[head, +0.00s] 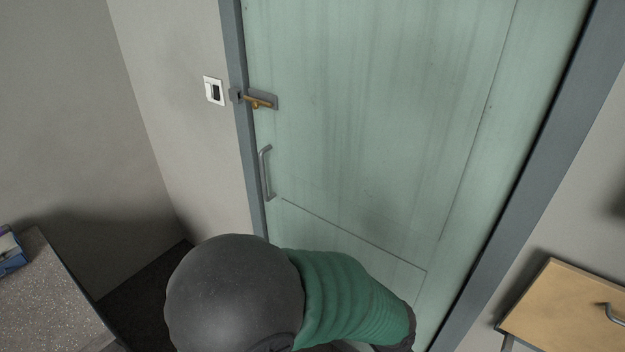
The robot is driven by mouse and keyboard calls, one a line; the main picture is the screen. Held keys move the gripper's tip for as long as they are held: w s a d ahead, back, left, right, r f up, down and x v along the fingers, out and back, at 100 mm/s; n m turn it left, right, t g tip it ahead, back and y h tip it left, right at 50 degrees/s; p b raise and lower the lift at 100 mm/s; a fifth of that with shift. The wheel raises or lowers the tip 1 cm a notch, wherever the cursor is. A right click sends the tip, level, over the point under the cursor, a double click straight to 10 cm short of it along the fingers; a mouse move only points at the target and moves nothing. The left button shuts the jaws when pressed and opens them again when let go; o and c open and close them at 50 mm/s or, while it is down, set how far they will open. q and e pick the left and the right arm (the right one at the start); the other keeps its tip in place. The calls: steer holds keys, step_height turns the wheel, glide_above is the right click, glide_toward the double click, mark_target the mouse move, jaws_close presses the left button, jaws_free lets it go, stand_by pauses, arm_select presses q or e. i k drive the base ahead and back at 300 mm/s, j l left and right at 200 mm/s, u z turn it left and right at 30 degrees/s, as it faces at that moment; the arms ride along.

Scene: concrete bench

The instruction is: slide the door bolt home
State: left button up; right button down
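The pale green door (370,120) stands shut in its grey frame. The door bolt (258,101) is brass-coloured, on a grey plate near the door's left edge. A small grey keeper (235,95) sits on the frame just left of it. I cannot tell whether the bolt's tip is inside the keeper. A dark rounded part and a green sleeve-like part of my own arm fill the bottom middle. Neither gripper's fingers show, and nothing touches the bolt.
A grey pull handle (266,173) is below the bolt. A white switch plate (214,91) is on the wall to the left. A speckled counter (50,300) stands at lower left, and a wooden drawer unit (565,310) at lower right. The space before the bolt looks clear.

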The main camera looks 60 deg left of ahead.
mark_target(257, 103)
steer(key=u, duration=1.55)
